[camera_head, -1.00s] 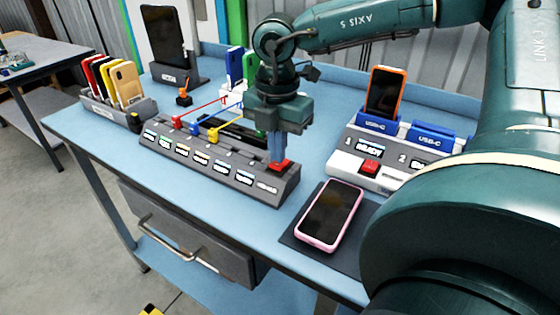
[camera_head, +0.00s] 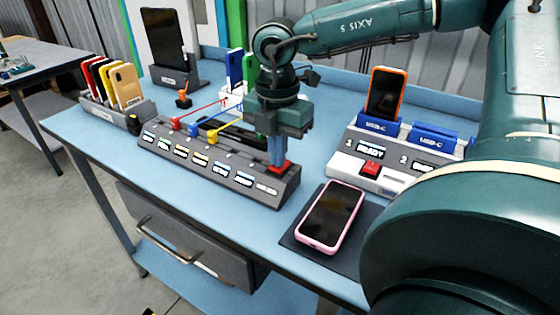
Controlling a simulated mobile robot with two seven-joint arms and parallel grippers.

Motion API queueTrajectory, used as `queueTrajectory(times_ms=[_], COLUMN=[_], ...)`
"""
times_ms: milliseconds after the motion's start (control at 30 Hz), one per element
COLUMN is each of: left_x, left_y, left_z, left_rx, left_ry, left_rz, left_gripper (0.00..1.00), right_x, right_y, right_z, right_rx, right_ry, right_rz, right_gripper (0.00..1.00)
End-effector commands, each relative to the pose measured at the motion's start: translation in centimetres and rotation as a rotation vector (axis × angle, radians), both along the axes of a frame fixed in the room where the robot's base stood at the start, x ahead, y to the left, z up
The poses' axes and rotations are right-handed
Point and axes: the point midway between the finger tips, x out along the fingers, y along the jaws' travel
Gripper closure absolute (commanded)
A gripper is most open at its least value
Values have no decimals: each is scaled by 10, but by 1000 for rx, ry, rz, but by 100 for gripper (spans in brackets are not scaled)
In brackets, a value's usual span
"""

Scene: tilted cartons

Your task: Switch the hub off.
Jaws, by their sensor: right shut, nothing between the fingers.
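The hub (camera_head: 215,174) is a long grey box with a row of small lit labels, standing on the blue bench. Coloured plugs with red, blue and yellow cables sit along its top. A red switch (camera_head: 284,168) is at its right end. My right gripper (camera_head: 278,163) points straight down over that end, shut and empty, with its fingertips at the red switch. The fingers hide part of the switch, and I cannot tell whether it is pressed. My left gripper is not in view.
A pink phone (camera_head: 331,214) lies on a dark mat (camera_head: 372,215) at the front. A charging station (camera_head: 345,172) with an orange phone (camera_head: 385,93) stands right. A phone rack (camera_head: 104,114) is at the left, a black phone on a stand (camera_head: 176,76) behind.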

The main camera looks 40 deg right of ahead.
Motion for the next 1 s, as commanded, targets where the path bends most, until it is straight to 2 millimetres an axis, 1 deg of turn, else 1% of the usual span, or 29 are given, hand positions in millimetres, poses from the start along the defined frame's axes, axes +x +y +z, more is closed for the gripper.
queueTrajectory(times_ms=[100, 700, 833, 1000], left_x=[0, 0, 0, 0], left_y=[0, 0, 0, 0], left_z=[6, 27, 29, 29], left_rx=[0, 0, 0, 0], left_ry=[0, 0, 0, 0], left_rz=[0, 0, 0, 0], left_gripper=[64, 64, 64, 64], right_x=[0, 0, 0, 0], right_y=[0, 0, 0, 0], right_z=[12, 60, 67, 68], right_rx=[-1, -2, 0, -1], right_ry=[-2, -2, -2, -1], right_rz=[0, 1, 1, 0], right_gripper=[100, 100, 100, 100])
